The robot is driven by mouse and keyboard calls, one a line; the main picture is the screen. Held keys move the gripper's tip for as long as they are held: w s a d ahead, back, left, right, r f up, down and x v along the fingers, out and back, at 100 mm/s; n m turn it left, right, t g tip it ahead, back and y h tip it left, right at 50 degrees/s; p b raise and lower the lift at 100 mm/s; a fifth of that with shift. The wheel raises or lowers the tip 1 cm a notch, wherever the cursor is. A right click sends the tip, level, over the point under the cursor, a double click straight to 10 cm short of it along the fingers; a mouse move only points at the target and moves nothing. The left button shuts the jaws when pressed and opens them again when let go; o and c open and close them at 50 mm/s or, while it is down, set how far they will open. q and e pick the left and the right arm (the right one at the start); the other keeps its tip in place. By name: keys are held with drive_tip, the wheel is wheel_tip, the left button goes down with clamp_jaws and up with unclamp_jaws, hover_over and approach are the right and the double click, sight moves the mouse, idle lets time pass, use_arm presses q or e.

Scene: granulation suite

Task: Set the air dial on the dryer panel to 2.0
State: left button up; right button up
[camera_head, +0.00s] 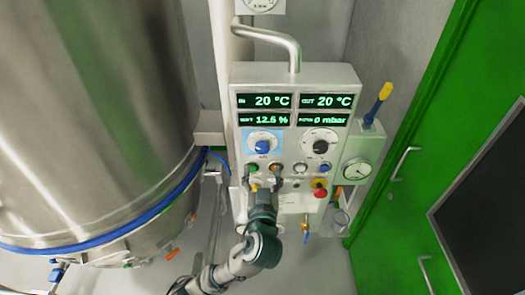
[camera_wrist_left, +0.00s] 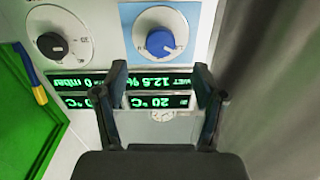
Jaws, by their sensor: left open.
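The dryer panel (camera_head: 327,84) is a pale box with green-lit displays and two round dials. The blue dial (camera_head: 263,146) is at left on a light-blue plate. The black dial (camera_head: 320,146) is at right. Their small labels are too blurred to read surely. My left gripper (camera_head: 265,182) is open and empty, in front of the panel below the blue dial. In the upside-down left wrist view, the blue knob (camera_wrist_left: 160,43) sits beyond the gap between the open fingers (camera_wrist_left: 162,72), apart from them. The black knob (camera_wrist_left: 52,45) shows at left. My right gripper is out of view.
A steel vessel (camera_head: 95,110) stands close at left. Small buttons and a red-and-yellow stop knob (camera_head: 319,188) sit below the dials. A gauge box (camera_head: 357,171) with a yellow-tipped blue lever (camera_head: 378,103) juts out at right, near a green door (camera_head: 420,150).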

sight(263, 150)
use_arm(q)
drive_tip(key=w+p, duration=0.1)
drive_tip(key=w, duration=0.6)
drive_tip(key=shift+w, duration=0.15)
drive_tip(key=c, duration=1.1)
